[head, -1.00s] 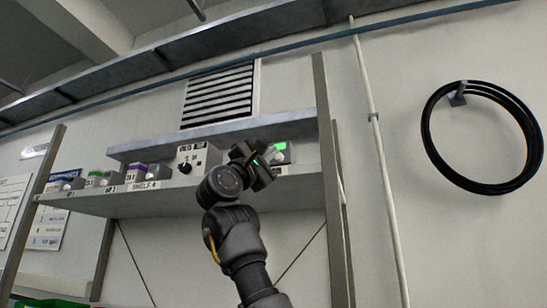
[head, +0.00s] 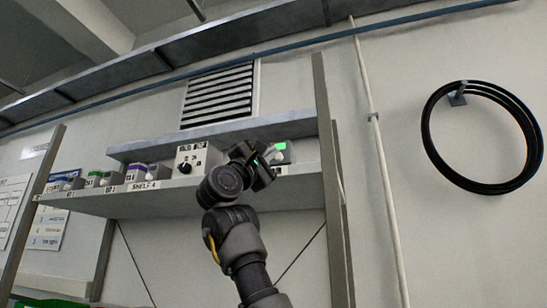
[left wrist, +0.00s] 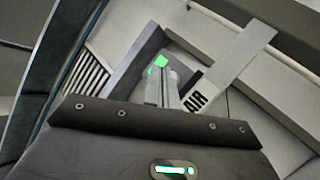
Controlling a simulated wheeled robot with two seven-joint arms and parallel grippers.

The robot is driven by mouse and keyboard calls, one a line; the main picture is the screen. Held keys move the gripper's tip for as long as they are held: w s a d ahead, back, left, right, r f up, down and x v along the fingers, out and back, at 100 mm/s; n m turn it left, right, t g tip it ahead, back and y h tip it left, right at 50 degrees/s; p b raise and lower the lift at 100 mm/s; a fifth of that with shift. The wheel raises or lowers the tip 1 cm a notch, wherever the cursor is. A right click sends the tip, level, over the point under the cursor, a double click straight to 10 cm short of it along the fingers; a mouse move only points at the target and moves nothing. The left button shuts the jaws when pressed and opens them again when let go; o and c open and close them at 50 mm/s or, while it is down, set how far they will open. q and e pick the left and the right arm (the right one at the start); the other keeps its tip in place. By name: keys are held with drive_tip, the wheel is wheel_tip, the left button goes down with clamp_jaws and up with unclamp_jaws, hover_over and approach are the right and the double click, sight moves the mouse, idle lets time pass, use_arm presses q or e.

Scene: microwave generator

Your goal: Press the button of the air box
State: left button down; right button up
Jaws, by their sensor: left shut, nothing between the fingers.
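The air box is a small grey box with a bright green top part (head: 281,146), at the right end of the shelf in the head view. My left gripper (head: 266,164) is right beside its left side there and partly covers it. In the left wrist view, my left gripper (left wrist: 164,88) is shut and empty, its fingertips close to a green patch (left wrist: 160,61) on the box. Touch or a gap cannot be told. My right gripper is not in view.
The shelf (head: 120,205), marked SHELF 4, also holds a larger box with a black knob (head: 199,158) left of my gripper, and several small boxes with coloured tops further left. An upright post (head: 328,180) stands right of the air box. A ledge (head: 215,132) runs above.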

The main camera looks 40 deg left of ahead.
use_arm(q)
drive_tip(key=shift+w, duration=0.2)
drive_tip(key=shift+w+a, duration=0.2)
drive_tip(key=shift+w, duration=0.25)
idle(0.3)
drive_tip(key=shift+w+a, duration=0.15)
drive_tip(key=shift+w, duration=0.3)
idle(0.4)
drive_tip(key=shift+s+d+b, duration=0.3)
drive_tip(key=shift+s+b, duration=0.25)
drive_tip(key=shift+s, duration=0.3)
